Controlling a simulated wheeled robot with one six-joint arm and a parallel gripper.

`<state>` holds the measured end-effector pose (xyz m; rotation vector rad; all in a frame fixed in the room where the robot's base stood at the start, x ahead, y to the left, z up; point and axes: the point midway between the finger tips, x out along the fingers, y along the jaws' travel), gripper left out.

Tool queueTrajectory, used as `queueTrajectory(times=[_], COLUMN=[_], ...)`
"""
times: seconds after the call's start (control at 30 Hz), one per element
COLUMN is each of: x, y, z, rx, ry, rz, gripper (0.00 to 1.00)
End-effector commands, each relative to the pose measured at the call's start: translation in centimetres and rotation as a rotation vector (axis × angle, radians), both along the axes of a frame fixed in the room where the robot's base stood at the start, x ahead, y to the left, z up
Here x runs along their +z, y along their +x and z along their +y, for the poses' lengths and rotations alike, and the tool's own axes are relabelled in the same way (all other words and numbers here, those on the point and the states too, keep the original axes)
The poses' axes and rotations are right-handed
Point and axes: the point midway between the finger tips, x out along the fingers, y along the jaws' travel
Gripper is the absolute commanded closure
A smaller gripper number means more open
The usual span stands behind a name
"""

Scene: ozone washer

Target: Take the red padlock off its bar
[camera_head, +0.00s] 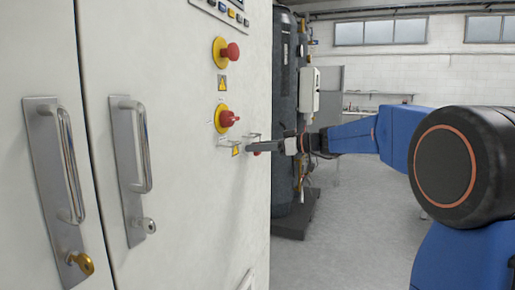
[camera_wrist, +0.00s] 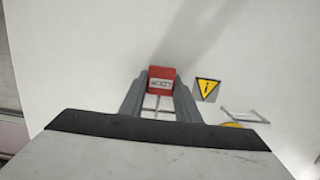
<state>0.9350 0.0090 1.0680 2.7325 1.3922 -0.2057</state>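The red padlock (camera_wrist: 162,78) with a white label shows in the wrist view, between the tips of my gripper's two grey fingers (camera_wrist: 161,92). The fingers flank it closely; whether they press on it is unclear. Thin metal (camera_wrist: 157,102), probably its shackle, shows between the fingers. In the head view my gripper (camera_head: 262,147) is at the white cabinet's front, below the lower red button, and a little red of the padlock (camera_head: 257,153) shows under a finger. The bar that the padlock hangs on cannot be made out clearly.
The white cabinet (camera_head: 185,190) carries two red buttons on yellow bases, the upper (camera_head: 230,52) and the lower (camera_head: 229,118). A metal bracket (camera_wrist: 245,115) and a yellow warning sign (camera_wrist: 207,89) are right beside my gripper. Two door handles are at left. Open floor (camera_head: 345,225) lies right.

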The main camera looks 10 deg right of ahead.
Motion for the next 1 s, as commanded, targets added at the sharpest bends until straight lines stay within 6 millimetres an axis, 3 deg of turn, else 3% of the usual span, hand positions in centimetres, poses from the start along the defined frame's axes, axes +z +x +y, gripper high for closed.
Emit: queueTrajectory(times=[1.0], x=[2.2], y=[0.0], z=[0.0], rx=[0.000], ry=[0.000], rz=[0.000], gripper=[0.94])
